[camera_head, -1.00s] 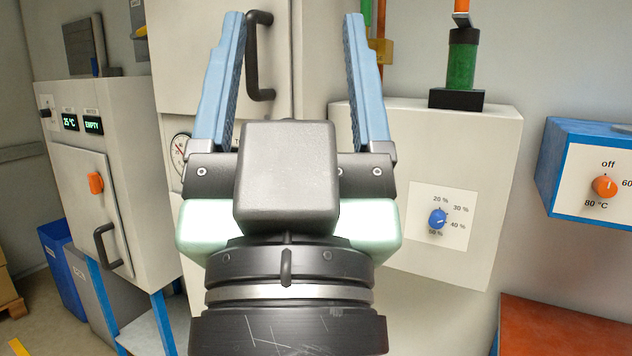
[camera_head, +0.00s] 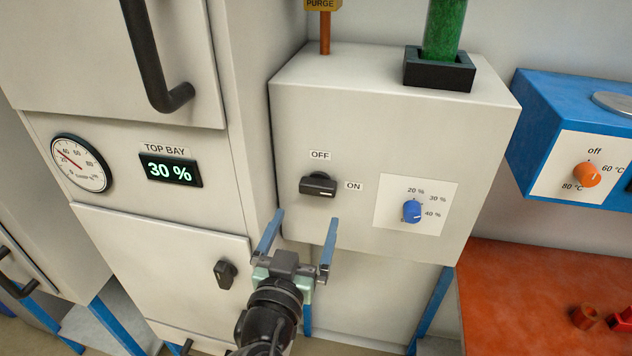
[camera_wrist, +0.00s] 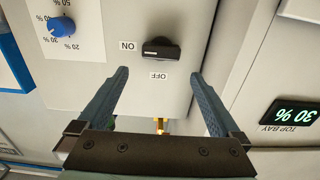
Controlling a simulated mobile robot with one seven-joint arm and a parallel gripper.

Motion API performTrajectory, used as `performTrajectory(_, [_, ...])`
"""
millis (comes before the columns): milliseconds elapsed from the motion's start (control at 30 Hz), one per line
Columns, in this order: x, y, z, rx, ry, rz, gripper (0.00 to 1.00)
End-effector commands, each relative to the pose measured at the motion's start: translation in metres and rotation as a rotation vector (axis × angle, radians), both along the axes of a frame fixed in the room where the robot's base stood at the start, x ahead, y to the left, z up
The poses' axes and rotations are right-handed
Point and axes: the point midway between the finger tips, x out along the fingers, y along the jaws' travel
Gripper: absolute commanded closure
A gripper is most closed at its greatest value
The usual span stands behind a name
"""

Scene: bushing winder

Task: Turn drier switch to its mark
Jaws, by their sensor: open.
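The drier switch (camera_head: 318,185) is a black knob on the front of the pale box (camera_head: 390,130), with an OFF label above it and an ON label to its right. Its white line is at its right end, on the ON side. In the wrist view the switch (camera_wrist: 160,49) lies level, with its white line toward ON. My gripper (camera_head: 305,220) is open and empty, its fingertips just below the switch in the head view. In the wrist view the switch shows beyond the gap between the fingertips (camera_wrist: 160,76), and I see no contact.
A blue dial (camera_head: 411,211) with percent marks is right of the switch. A display (camera_head: 170,169) reading 30 % and a gauge (camera_head: 80,163) are on the cabinet at left. A black knob (camera_head: 225,272) is on its lower door. An orange table (camera_head: 540,290) stands at right.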

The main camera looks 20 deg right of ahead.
Motion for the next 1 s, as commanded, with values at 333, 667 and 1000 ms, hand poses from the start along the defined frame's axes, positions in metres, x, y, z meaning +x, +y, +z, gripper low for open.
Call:
performTrajectory(333, [0.05, -0.034, 0.004, -0.001, 0.0, -0.001, 0.0])
performTrajectory(667, [0.073, -0.05, 0.002, -0.001, -0.002, 0.0, 0.0])
performTrajectory(1000, [0.075, -0.051, 0.001, 0.0, -0.001, 0.0, 0.0])
